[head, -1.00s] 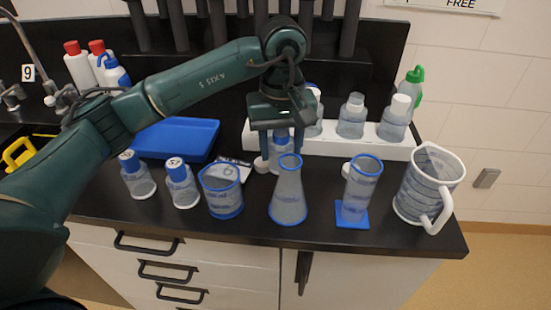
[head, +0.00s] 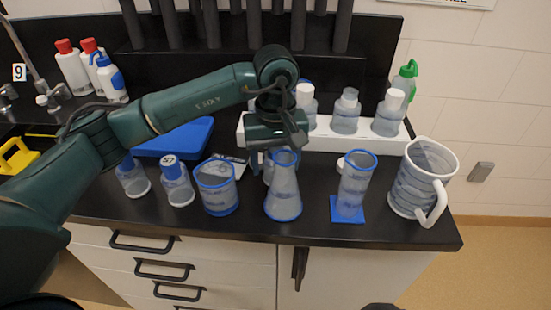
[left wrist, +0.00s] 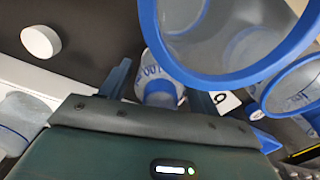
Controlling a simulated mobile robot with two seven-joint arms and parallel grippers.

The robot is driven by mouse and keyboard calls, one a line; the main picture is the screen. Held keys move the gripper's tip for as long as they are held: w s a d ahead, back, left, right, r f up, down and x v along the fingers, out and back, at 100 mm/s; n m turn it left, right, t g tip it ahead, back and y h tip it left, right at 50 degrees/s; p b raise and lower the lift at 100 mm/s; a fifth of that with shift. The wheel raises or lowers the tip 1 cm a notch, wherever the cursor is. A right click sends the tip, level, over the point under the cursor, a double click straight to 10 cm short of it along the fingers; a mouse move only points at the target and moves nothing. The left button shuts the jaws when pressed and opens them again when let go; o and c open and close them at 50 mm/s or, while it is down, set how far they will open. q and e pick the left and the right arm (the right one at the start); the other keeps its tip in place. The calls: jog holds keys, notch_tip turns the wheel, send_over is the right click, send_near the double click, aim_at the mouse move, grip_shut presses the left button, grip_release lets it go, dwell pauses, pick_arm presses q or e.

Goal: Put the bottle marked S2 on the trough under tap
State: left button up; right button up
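My left gripper (head: 274,160) points down behind the conical flask, its fingers partly hidden. In the left wrist view its two fingers (left wrist: 160,88) stand apart, with a small clear bottle (left wrist: 158,92) between them and gaps on both sides. That bottle shows only in part behind the flask in the head view (head: 268,174); its mark is not readable. My right gripper is not in view.
Along the front stand a blue-rimmed beaker (head: 218,190), the conical flask (head: 284,190), a cylinder (head: 355,185) on a blue base and a large jug (head: 420,180). A blue tray (head: 185,137) lies at back left. A numbered card (left wrist: 225,101) lies near the bottle.

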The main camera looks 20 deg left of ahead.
pick_arm(q)
jog(key=shift+o, duration=0.5)
jog(key=shift+r, duration=0.15)
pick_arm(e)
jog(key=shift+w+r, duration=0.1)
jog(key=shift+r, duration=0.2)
